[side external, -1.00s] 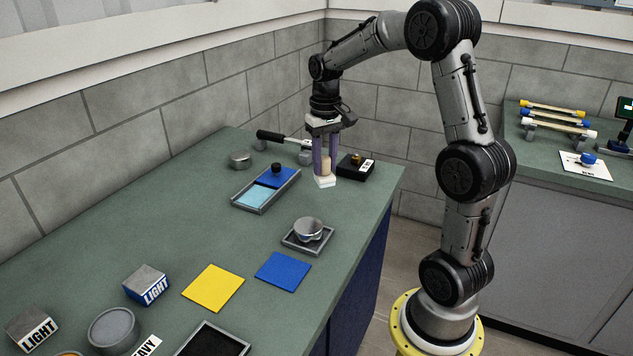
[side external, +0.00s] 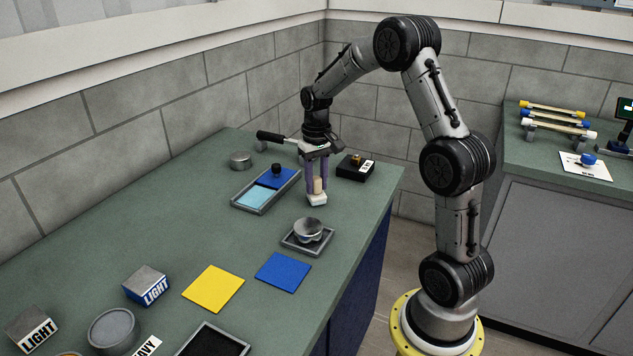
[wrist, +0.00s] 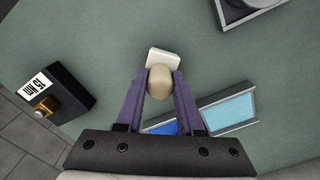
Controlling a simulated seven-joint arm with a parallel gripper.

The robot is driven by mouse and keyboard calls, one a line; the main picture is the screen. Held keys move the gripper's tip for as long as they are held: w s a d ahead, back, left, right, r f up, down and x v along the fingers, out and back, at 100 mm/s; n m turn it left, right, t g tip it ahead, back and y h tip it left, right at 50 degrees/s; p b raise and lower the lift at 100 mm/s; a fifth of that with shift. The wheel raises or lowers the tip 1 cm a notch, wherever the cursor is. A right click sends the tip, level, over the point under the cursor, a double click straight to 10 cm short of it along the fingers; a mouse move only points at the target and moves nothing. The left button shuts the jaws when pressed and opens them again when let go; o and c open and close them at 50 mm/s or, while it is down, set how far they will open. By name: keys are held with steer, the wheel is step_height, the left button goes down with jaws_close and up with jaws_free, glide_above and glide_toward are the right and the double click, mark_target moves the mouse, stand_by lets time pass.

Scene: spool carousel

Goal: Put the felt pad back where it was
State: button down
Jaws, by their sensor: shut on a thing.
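The felt pad is a white block with a rounded tan handle (side external: 316,199). It is upright under my gripper (side external: 317,186), whose purple fingers are closed on the tan handle. In the wrist view the white pad (wrist: 165,58) pokes out beyond the fingertips, with the handle (wrist: 160,84) between the fingers. The pad is low over the green bench, right of the tray with blue and light-blue panels. I cannot tell whether it touches the bench.
A black box with a brass knob (side external: 355,167) stands behind right. The two-panel tray (side external: 246,207) is to the left. A metal bowl on a square tray (side external: 307,230) is in front. Yellow (side external: 213,288) and blue (side external: 283,271) squares lie nearer. Bare bench surrounds the pad.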

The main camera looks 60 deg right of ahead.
mark_target(316, 178)
steer(key=shift+f, duration=0.15)
steer(key=c, duration=0.5)
jaws_free()
step_height(316, 178, up, 11)
steer(key=shift+r, duration=0.1)
steer(key=s+a+r+n+t, duration=0.1)
steer(key=s+a+r+n, duration=0.2)
steer(key=a, duration=0.4)
steer(key=s+a+r+t, duration=0.1)
steer(key=s+a+r, duration=0.2)
steer(key=s+a, duration=0.3)
steer(key=s+a+f+n+t, duration=0.1)
steer(key=s+a, duration=0.2)
steer(key=s+a+f+n+t, duration=0.1)
steer(key=s+a, duration=0.2)
steer(key=s, duration=0.1)
steer(key=s+a+f+n+t, duration=0.1)
steer(key=s+a+f, duration=0.1)
steer(key=s+a, duration=0.1)
steer(key=shift+s+n+t, duration=0.25)
steer(key=shift+n+t, duration=0.05)
steer(key=shift+n, duration=0.1)
